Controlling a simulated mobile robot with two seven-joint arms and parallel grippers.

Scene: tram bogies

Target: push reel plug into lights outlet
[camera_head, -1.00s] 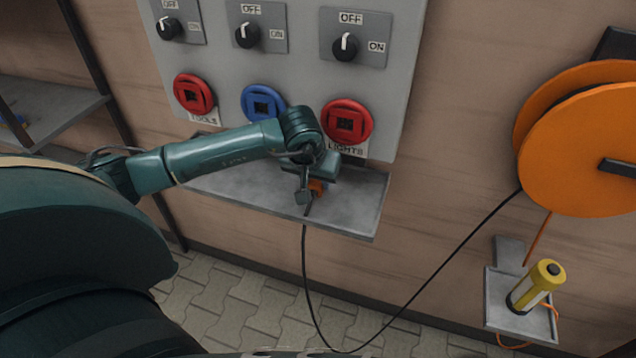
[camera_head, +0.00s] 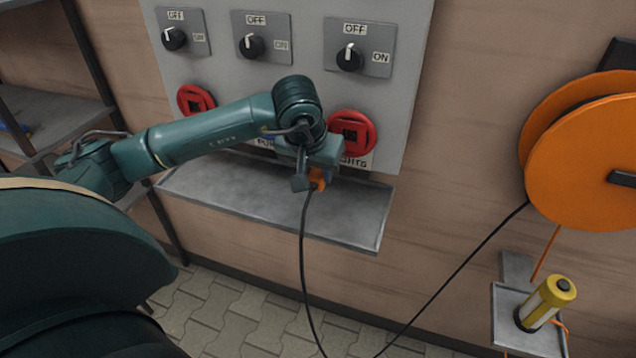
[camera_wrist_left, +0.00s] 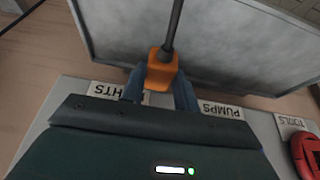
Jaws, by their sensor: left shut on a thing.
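The reel plug (camera_head: 318,178) is orange with a black cable. My left gripper (camera_head: 306,172) is shut on it and holds it above the grey shelf, in front of the panel. In the left wrist view the plug (camera_wrist_left: 162,70) sits between the two blue fingers (camera_wrist_left: 160,88), its cable running up and away. The lights outlet (camera_head: 352,131) is a red ring with a dark square socket, up and right of the plug in the head view. Its label is partly hidden by the gripper. The plug is apart from this socket. My right gripper is not in view.
The grey shelf (camera_head: 240,205) below the panel is empty. Three OFF/ON switches, including the right one (camera_head: 349,57), sit above the outlets. The tools outlet (camera_head: 197,101) is red; my arm hides the middle outlet. An orange reel (camera_head: 585,150) and a yellow lamp (camera_head: 548,302) are at right.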

